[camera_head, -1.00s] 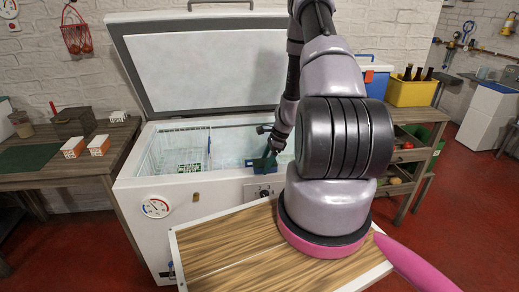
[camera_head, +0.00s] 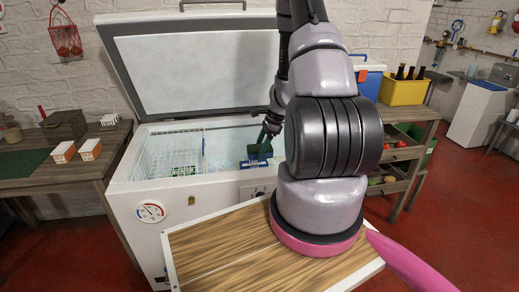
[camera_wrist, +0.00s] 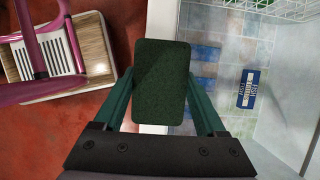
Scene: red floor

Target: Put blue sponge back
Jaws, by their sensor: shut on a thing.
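My gripper (camera_wrist: 162,95) is shut on a dark green, rounded rectangular sponge (camera_wrist: 162,75); its colour reads green, not blue. In the wrist view the sponge sits between both teal fingers, above the white front rim (camera_wrist: 158,128) of the chest freezer. In the head view my gripper (camera_head: 268,135) and the sponge (camera_head: 258,150) are over the right part of the open freezer (camera_head: 160,225). A blue packet marked FISH (camera_wrist: 248,88) lies inside the freezer, apart from the sponge; it also shows in the head view (camera_head: 256,163). No blue sponge is visible.
The freezer lid (camera_head: 200,70) stands open. A white wire basket (camera_head: 165,155) hangs in its left side, with a green packet (camera_head: 183,171) near it. A table with a green mat (camera_head: 22,163) stands left. A shelf unit with a yellow crate (camera_head: 402,91) stands right.

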